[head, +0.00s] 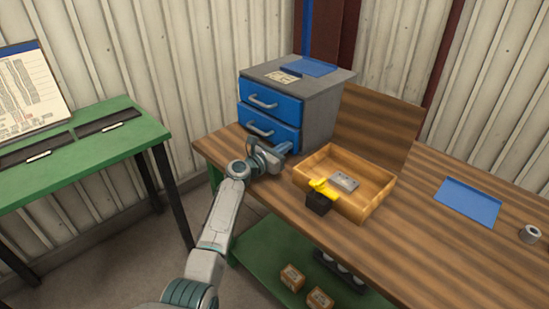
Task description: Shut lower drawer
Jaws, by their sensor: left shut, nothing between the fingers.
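A grey cabinet (322,108) with two blue drawers stands at the back left of the wooden workbench. The upper drawer (285,106) looks shut. The lower drawer (286,136) is below it, with a grey bar handle (259,129); its front looks close to the cabinet face, but I cannot tell whether it is fully flush. My left gripper (286,148) is shut and empty, low in front of the lower drawer's right part. It hides part of the drawer's lower edge; I cannot tell whether they touch. My right gripper is not in view.
A wooden tray (377,203) holding a grey item (343,181) is right of my left gripper. A black-and-yellow object (319,201) is by its front corner. A blue mat (468,202) and grey ring (530,234) lie farther right. A green table (110,145) stands left.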

